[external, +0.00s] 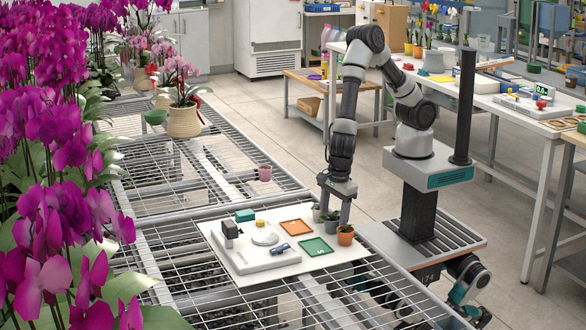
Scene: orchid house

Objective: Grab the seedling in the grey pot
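My gripper (335,208) points straight down over the right part of the white board on the mesh bench. Its two fingers look spread apart. A grey pot with a small green seedling (331,226) stands low between or just in front of the fingers; I cannot tell whether they touch it. Another small pale greyish pot (317,214) with a seedling stands just left of the gripper. An orange terracotta pot (345,238) with a seedling stands just to the right, close to the right finger.
The white board (222,247) also bears a green tray (316,246), an orange tray (296,226), a blue item (280,248), a teal block (245,215) and a white scale-like device (262,256). Purple orchids (50,120) crowd the left.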

